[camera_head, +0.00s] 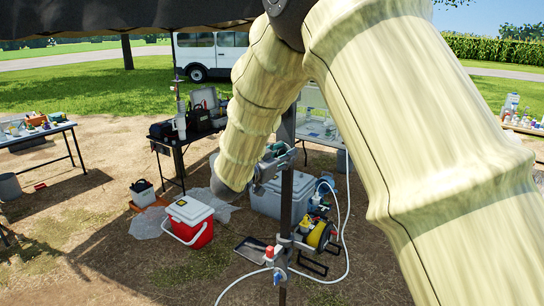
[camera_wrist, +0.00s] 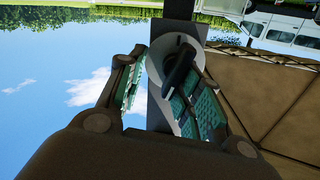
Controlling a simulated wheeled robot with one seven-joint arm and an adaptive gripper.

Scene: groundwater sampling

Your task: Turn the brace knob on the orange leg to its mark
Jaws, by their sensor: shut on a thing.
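In the wrist view, the brace knob (camera_wrist: 180,66) is a black bar handle on a round grey disc. It is mounted on a dark grey post (camera_wrist: 184,12). The knob bar stands tilted in this view. In the head view, my gripper (camera_head: 276,160) is at the dark upright leg (camera_head: 287,205), and the knob is hidden. No orange colour is visible on this leg.
A clamp with red and blue fittings (camera_head: 277,256) and a white hose (camera_head: 345,235) sit low by the leg. A yellow reel (camera_head: 319,235), a grey tub (camera_head: 270,200) and a red cooler (camera_head: 190,222) stand on the ground. Tables with supplies stand left and behind.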

